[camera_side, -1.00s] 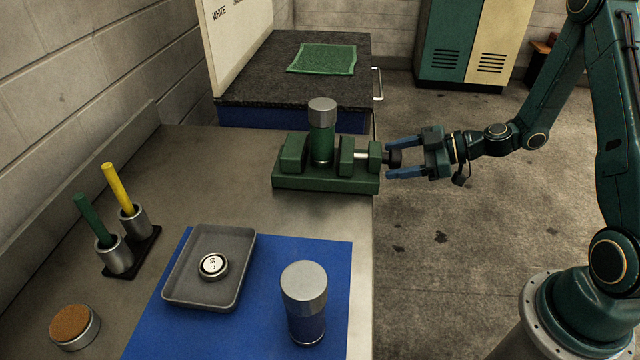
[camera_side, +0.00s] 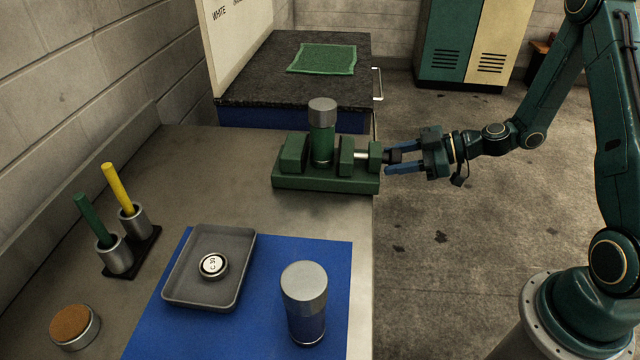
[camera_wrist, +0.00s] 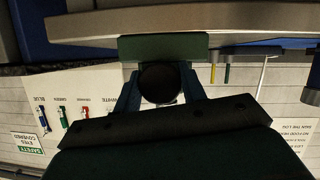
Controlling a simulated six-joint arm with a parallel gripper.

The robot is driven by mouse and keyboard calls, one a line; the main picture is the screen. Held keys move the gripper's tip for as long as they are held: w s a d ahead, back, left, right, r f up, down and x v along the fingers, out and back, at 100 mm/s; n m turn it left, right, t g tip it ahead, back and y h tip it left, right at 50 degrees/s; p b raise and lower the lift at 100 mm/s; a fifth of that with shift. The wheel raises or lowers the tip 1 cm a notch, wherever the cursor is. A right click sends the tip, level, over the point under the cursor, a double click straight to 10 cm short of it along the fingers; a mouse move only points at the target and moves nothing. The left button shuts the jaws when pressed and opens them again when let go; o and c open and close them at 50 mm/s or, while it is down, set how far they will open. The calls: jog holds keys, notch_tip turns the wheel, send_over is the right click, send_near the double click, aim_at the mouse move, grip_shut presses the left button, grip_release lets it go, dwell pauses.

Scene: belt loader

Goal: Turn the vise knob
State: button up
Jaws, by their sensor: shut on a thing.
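The green vise (camera_side: 325,182) stands at the right edge of the steel bench, with a green, silver-capped cylinder (camera_side: 321,135) upright between its jaws. The dark vise knob (camera_side: 391,157) sticks out on its right side, on a pale shaft. My gripper (camera_side: 394,158) is level with the knob, its blue fingers shut on it from both sides. In the wrist view the round black knob (camera_wrist: 160,83) sits between the two blue fingers, in front of the green vise body (camera_wrist: 163,47).
A blue mat (camera_side: 255,335) holds a grey tray (camera_side: 176,292) with a round weight, and a silver-capped blue cylinder (camera_side: 305,305). A pen holder (camera_side: 145,245) and a cork-topped tin (camera_side: 74,327) stand at left. The floor right of the bench is clear.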

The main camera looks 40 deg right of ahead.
jog(key=shift+m+g+y, duration=0.5)
jog(key=shift+m+y, duration=0.1)
jog(key=shift+m, duration=0.6)
jog(key=shift+m+g+y, duration=0.6)
jog(key=shift+m, duration=0.6)
jog(key=m+g+y, duration=0.1)
jog(key=m, duration=0.2)
jog(key=shift+y, duration=0.4)
jog(key=shift+m+y, duration=0.7)
jog(key=shift+m, duration=0.6)
jog(key=o, duration=1)
